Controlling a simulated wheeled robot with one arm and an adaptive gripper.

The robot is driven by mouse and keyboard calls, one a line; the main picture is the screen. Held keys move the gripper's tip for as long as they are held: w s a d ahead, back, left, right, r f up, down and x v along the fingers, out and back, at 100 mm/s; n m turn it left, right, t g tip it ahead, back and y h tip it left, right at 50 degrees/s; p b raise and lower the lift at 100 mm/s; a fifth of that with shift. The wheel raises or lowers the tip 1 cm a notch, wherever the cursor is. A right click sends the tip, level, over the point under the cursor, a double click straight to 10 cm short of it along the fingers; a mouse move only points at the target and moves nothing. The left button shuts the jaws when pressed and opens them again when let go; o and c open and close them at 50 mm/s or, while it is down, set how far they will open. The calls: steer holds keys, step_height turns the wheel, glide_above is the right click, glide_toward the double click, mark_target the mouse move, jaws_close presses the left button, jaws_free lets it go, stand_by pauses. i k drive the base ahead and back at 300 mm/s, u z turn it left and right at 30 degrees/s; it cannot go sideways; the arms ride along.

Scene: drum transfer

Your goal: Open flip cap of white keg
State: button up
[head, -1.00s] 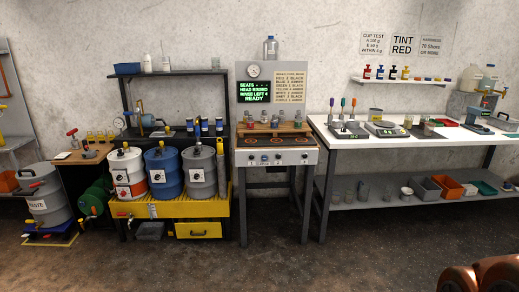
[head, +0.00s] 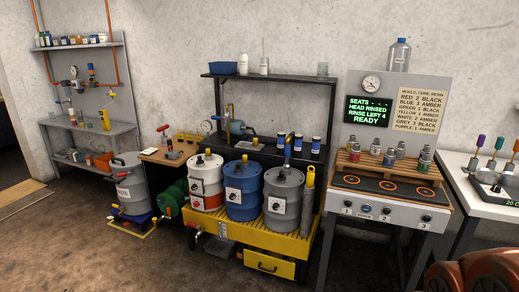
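The white keg (head: 206,174) is a white drum with an orange band near its bottom and dark-and-white labels on its side. It stands upright at the left end of a yellow spill tray (head: 230,236). A small yellow cap (head: 208,152) sits on its top; it is too small to tell whether it is open or shut. A blue drum (head: 240,208) and a grey drum (head: 283,181) stand to its right on the same tray. My gripper is not in view.
A black shelf rack (head: 268,79) rises behind the drums. A bench with burner rings (head: 382,186) stands to the right. The floor in front is clear.

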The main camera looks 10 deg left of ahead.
mark_target(199, 161)
steer(key=u, duration=0.6)
steer(key=i, duration=1.4)
steer(key=u, duration=0.8)
steer(key=i, duration=1.85)
steer(key=u, duration=0.55)
